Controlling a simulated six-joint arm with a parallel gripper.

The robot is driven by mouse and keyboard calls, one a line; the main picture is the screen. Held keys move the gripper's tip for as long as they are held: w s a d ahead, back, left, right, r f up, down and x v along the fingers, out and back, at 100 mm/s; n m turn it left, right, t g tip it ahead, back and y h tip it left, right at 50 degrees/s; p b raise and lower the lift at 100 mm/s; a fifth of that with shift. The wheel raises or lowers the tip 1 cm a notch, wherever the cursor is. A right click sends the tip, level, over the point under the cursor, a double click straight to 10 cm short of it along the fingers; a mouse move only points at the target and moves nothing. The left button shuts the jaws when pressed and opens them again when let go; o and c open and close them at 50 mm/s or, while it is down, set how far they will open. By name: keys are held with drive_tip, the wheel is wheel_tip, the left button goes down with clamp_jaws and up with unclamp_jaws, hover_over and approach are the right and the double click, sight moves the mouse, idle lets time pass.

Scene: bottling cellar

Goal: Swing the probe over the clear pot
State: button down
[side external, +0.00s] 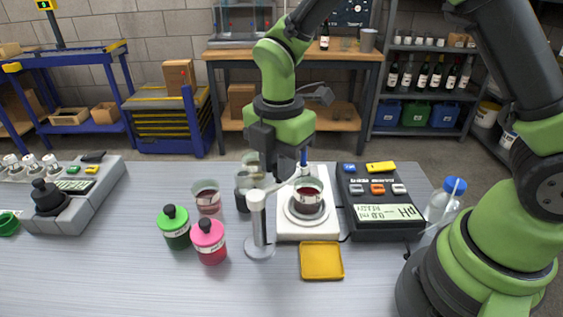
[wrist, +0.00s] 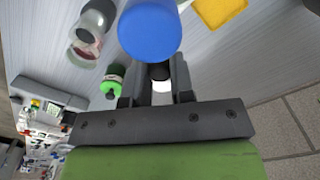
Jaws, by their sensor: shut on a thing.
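The probe has a blue top (side external: 304,157) and hangs on a pale swing arm (side external: 279,186) from a post with a round base (side external: 259,245). It stands at the pot with dark red liquid (side external: 308,203) on the white stirrer plate. My gripper (side external: 287,172) is shut on the probe; its blue top (wrist: 150,30) fills the space before the fingers (wrist: 158,88) in the wrist view. A clear glass pot with a little pinkish liquid (side external: 208,201) stands left of the post. A dark pot (side external: 242,193) is beside it, and another glass behind is partly hidden.
Green (side external: 174,232) and pink (side external: 209,245) bottles stand left of the post. A yellow dish (side external: 321,262) lies in front of the stirrer (side external: 291,231). A pH meter (side external: 380,205) and clear bottle (side external: 442,205) stand right. The table's front left is clear.

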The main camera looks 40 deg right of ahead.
drive_tip(key=shift+w+a+n, duration=0.5)
drive_tip(key=shift+w+n, duration=0.25)
drive_tip(key=shift+n, duration=1.3)
drive_tip(key=shift+w+a+n, duration=0.45)
drive_tip(key=shift+w+n, duration=0.35)
drive_tip(key=shift+n, duration=1.2)
drive_tip(key=shift+w+a+n, duration=0.5)
drive_tip(key=shift+w+n, duration=0.25)
drive_tip(key=shift+n, duration=1.3)
drive_tip(key=c, duration=1)
unclamp_jaws()
drive_tip(key=shift+o, duration=0.2)
wheel_tip(320, 180, up, 10)
